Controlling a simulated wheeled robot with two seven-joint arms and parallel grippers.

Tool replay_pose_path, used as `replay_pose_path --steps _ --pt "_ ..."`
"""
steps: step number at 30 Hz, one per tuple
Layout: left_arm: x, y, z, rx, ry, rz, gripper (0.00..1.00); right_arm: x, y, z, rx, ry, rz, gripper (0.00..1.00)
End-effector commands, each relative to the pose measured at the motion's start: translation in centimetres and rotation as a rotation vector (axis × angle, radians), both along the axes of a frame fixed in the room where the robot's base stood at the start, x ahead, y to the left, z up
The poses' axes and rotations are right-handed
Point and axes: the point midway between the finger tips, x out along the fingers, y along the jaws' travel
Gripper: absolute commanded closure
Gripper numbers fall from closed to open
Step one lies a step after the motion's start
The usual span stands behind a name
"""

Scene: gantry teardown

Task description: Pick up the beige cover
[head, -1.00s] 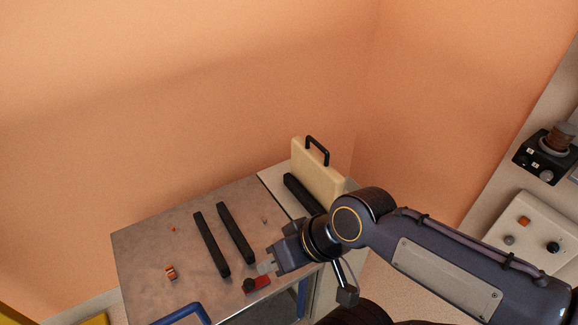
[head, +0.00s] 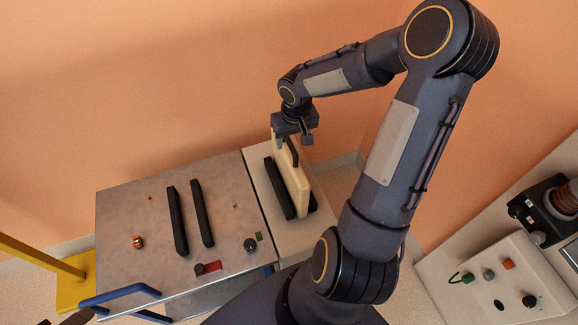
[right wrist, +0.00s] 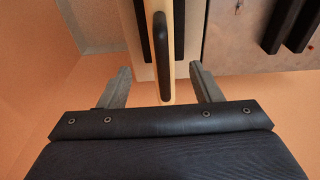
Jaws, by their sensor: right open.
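The beige cover (head: 304,196) stands upright on edge on the pale right-hand part of the bench, between black rails. Its black handle (head: 291,152) is on its upper side. My right gripper (head: 293,141) is at the cover's far end, pointing down. In the right wrist view my right gripper (right wrist: 162,78) is open, with one finger on each side of the cover (right wrist: 179,45). Gaps show between the fingers and the cover. The black handle (right wrist: 160,45) runs along the middle there.
The grey metal bench top (head: 125,205) carries two black bars (head: 177,220) (head: 202,213), a red part (head: 209,268), a dark knob (head: 250,245) and an orange-brown piece (head: 138,242). The orange wall is close behind. A control box (head: 505,285) stands at the right.

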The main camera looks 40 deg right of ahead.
Motion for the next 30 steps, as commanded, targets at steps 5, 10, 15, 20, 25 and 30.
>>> replay_pose_path --steps 5,10,15,20,25,30 --pt "0.0 0.0 0.0 0.0 0.0 0.0 0.5 0.4 -0.1 -2.0 0.004 0.003 0.0 0.42" --pt "0.0 0.0 0.3 0.0 0.0 0.0 0.5 0.7 0.1 -3.9 0.006 0.003 0.001 0.42" --pt "0.0 0.0 0.7 0.0 0.0 0.0 0.5 1.2 0.2 -6.5 0.006 0.005 0.001 0.42" --pt "0.0 0.0 0.7 0.0 0.0 0.0 0.5 1.4 0.2 -7.8 0.004 0.002 0.0 0.42" --pt "0.0 0.0 0.7 0.0 0.0 0.0 0.5 1.4 0.1 -7.9 0.002 0.0 0.0 0.42" --pt "0.0 0.0 0.7 0.0 0.0 0.0 0.5 1.4 0.1 -7.9 0.002 0.0 0.0 0.56"
